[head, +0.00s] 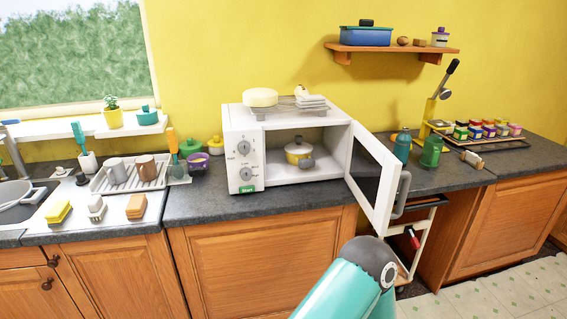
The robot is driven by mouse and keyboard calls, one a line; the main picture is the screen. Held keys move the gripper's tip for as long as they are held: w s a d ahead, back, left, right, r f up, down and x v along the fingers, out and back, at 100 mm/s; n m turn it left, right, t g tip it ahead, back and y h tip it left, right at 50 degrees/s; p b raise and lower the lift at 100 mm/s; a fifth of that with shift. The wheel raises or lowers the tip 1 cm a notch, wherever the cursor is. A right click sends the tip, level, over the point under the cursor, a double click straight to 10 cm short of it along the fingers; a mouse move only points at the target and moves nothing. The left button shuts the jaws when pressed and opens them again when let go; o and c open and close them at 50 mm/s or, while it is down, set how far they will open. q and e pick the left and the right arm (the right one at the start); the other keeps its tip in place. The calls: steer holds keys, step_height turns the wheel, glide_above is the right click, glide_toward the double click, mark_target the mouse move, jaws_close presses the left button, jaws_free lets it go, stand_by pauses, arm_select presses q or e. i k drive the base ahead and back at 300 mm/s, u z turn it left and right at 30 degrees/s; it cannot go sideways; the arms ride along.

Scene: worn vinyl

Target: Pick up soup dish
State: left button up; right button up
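A small yellow pot (299,153) with a pale lid and a grey handle sits inside the open white microwave (243,162). It may be the soup dish, but I cannot tell for certain. The microwave door (375,180) stands wide open toward the right front. A teal link of one of my arms rises at the bottom centre, in front of the cabinets. Neither of my grippers shows in this view.
A dish rack (131,177) stands further left. A shelf (390,48) hangs above.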

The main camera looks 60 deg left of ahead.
mark_target(304, 161)
steer(key=z, duration=0.25)
steer(key=i, duration=0.1)
steer(key=u, duration=2.3)
steer(key=i, duration=1.05)
steer(key=z, duration=0.2)
